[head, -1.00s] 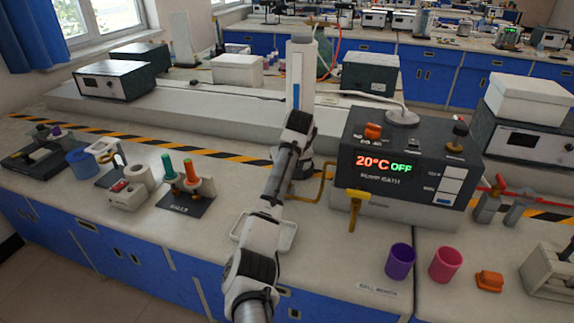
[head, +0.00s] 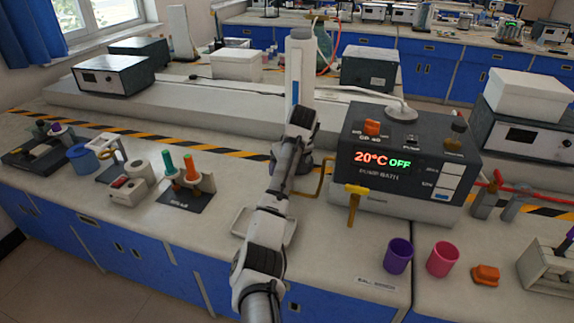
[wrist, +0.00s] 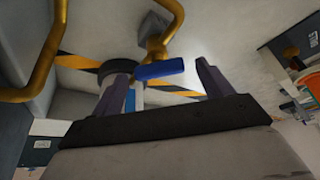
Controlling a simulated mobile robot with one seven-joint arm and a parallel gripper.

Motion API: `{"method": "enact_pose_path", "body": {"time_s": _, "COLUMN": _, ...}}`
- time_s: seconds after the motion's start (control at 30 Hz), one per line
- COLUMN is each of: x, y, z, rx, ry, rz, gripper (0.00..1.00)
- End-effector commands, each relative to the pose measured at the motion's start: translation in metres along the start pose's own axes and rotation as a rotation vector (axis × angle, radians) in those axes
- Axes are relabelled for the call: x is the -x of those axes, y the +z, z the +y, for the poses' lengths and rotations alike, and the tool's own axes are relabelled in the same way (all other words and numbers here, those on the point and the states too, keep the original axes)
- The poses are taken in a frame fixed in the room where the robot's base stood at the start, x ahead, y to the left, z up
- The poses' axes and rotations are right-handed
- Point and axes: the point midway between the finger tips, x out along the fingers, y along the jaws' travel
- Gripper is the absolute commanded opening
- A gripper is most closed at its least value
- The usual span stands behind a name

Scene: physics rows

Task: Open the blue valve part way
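The blue valve handle (wrist: 160,70) shows in the wrist view as a short blue bar on a brass-yellow pipe (wrist: 165,30). My gripper (wrist: 160,74) is open, with one finger on each side of the handle. A gap shows between the handle and the right finger; the left finger is close to the handle's left end, and I cannot tell whether they touch. In the head view my arm covers the blue handle and my fingers. Part of a yellow pipe (head: 324,179) shows beside the arm.
The pump bath (head: 400,165), reading 20°C OFF, stands right of my arm, with a yellow tap (head: 353,203) at its front. A purple cup (head: 399,255) and a pink cup (head: 443,258) stand near the front edge. A rack with coloured handles (head: 187,185) stands left.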

Motion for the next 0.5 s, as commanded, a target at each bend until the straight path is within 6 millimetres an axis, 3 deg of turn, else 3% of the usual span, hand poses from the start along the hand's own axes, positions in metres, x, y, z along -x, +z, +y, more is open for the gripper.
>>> {"method": "enact_pose_path", "body": {"time_s": 0.3, "x": 0.003, "y": 0.001, "z": 0.000, "rx": -0.001, "ry": 0.000, "rz": -0.001, "gripper": 0.78}}
{"method": "enact_pose_path", "body": {"time_s": 0.5, "x": 0.030, "y": 0.001, "z": 0.001, "rx": -0.002, "ry": 0.003, "rz": 0.002, "gripper": 0.78}}
